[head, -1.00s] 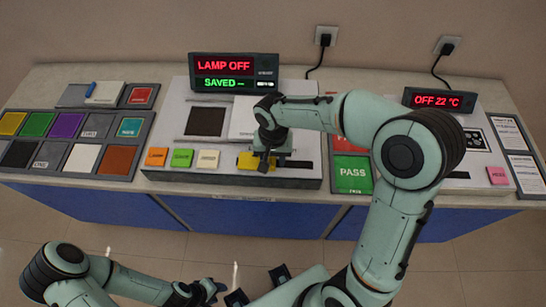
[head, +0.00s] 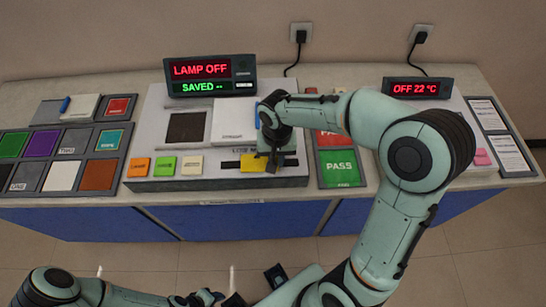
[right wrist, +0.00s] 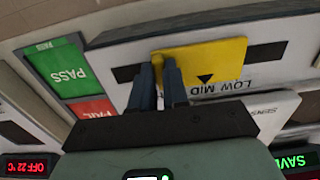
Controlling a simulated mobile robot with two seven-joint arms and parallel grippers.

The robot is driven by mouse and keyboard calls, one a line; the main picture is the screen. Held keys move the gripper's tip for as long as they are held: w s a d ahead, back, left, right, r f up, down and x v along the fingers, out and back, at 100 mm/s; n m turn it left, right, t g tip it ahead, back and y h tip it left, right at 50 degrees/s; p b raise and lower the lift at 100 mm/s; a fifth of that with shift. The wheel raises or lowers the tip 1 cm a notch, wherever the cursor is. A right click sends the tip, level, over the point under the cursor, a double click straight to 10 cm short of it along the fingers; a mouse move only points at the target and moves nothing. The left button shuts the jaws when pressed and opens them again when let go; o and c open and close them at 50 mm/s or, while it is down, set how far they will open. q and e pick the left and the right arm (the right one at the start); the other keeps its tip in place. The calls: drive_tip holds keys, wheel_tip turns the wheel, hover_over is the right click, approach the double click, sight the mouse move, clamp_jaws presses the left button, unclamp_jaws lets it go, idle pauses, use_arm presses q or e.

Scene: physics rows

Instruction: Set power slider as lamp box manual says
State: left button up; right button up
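The lamp box (head: 215,184) stands mid-table, its display (head: 210,75) reading "LAMP OFF" and "SAVED --". Its yellow power slider (head: 253,162) sits in a black track, with bare track on both sides in the right wrist view. There the slider's (right wrist: 215,63) arrow points near "MID"; "LOW" is beside it and further lettering is hidden by my fingers. My right gripper (head: 272,166) is at the slider, its fingers (right wrist: 160,82) closed about its raised yellow edge. My left gripper (head: 205,298) is low at the bottom edge, its fingers unclear. I cannot tell which sheet is the lamp box manual.
Orange, green and cream buttons (head: 165,166) line the box's front left. Coloured tiles (head: 62,176) lie left. A green PASS tile (head: 339,168) and red tile (head: 328,138) are right of the box. A second display (head: 418,87) reads "OFF 22 °C". Printed sheets (head: 505,150) lie far right.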

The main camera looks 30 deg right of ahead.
drive_tip(key=o, duration=0.4)
drive_tip(key=shift+r, duration=0.1)
use_arm(q)
drive_tip(key=shift+w+r+p, duration=0.3)
drive_tip(key=shift+r+p, duration=0.1)
drive_tip(key=shift+r, duration=0.1)
drive_tip(key=shift+w+r+p, duration=0.3)
drive_tip(key=shift+r+p, duration=0.1)
drive_tip(key=shift+r, duration=0.1)
use_arm(e)
wheel_tip(320, 180, up, 13)
drive_tip(key=shift+r, duration=0.1)
use_arm(q)
drive_tip(key=shift+s, duration=0.1)
